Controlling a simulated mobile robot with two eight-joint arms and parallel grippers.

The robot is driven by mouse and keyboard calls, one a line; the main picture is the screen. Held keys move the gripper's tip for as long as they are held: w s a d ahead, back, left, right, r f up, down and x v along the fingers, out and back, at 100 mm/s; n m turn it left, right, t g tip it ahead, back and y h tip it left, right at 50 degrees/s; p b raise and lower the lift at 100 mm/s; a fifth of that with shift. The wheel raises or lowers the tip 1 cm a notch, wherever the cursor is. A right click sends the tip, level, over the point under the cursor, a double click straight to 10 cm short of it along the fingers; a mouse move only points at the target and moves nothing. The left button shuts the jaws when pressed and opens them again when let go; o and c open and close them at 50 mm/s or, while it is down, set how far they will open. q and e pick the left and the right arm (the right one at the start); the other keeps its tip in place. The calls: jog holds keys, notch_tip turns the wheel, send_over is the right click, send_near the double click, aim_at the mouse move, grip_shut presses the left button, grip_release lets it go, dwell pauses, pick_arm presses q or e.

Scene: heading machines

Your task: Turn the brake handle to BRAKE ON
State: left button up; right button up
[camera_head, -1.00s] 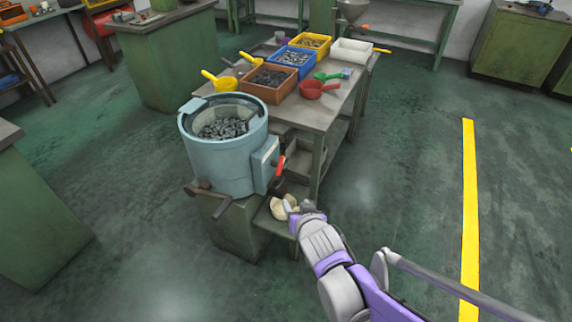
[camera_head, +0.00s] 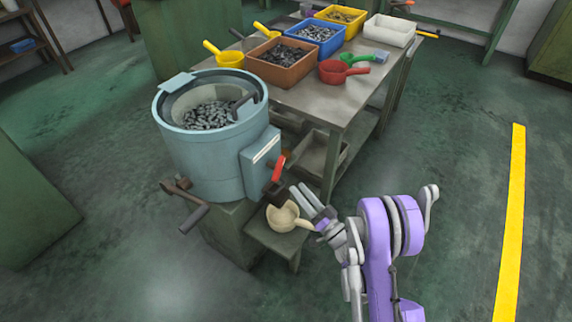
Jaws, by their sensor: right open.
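A red handle (camera_head: 278,168) is on the side box (camera_head: 257,160) of a round blue-grey machine (camera_head: 205,160). It stands tilted, its red grip up and its lower end at a dark block (camera_head: 272,193). I cannot read a BRAKE ON mark from here; a pale label (camera_head: 265,147) is on the box. My right gripper (camera_head: 300,190) is open and empty, with two grey fingers pointing up and left. In the picture it is just right of and below the red handle, apart from it. My left gripper is not in view.
A cream scoop (camera_head: 282,217) sits on a low green stand (camera_head: 262,238) under the gripper. A crank (camera_head: 185,200) sticks out at the machine's lower left. A table (camera_head: 335,103) with bins and scoops stands behind. The floor on the right is clear.

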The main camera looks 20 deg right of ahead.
aim_at(280, 172)
jog(key=shift+y, duration=0.6)
jog(key=p+x, duration=0.1)
jog(key=x, duration=0.2)
jog(key=f+x, duration=0.1)
jog(key=x, duration=0.2)
jog(key=p+x, duration=0.1)
jog(key=x, duration=0.3)
jog(key=shift+w+a+f+p, duration=0.1)
jog(key=shift+w+a+p, duration=0.15)
jog(key=shift+a+p, duration=0.05)
grip_shut()
